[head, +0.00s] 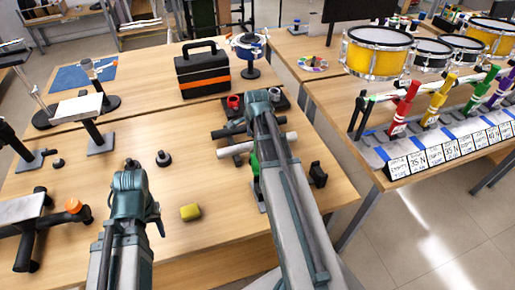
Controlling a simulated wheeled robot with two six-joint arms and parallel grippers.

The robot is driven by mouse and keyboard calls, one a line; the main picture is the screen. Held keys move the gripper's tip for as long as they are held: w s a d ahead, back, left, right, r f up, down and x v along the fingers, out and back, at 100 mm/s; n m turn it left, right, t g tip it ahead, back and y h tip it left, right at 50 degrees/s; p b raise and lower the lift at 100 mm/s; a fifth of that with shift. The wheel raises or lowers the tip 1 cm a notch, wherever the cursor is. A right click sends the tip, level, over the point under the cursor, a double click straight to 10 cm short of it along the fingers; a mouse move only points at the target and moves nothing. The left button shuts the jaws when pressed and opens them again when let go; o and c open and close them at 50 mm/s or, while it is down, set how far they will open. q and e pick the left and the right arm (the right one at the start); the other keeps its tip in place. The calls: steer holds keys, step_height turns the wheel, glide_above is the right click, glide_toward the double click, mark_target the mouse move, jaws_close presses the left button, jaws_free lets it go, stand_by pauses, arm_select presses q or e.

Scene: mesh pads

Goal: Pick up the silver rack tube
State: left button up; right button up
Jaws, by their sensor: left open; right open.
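A silver tube (232,151), which looks like the rack tube, lies roughly crosswise on the right part of the wooden table. Its middle is hidden behind my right arm, and its right end shows on the other side of the arm. My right gripper (262,96) is open and lies beyond the tube, near dark rack parts and a red ring. My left gripper (130,168) is open over the front left of the table, well apart from the tube. The fingertips of both grippers are hard to make out.
A black toolbox (203,70) with an orange stripe stands behind. Black stands crowd the left, and a small black block (318,174) sits at right. The middle of the table is mostly clear.

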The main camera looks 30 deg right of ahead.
mark_target(252, 143)
arm_select(q)
step_height(252, 143, down, 3)
steer(key=shift+f+b, duration=0.2)
steer(key=shift+b, duration=1)
arm_select(e)
steer(key=x, duration=0.3)
steer(key=shift+f, duration=0.25)
arm_select(q)
steer(key=shift+r, duration=0.1)
arm_select(e)
steer(key=shift+r, duration=0.1)
jaws_close()
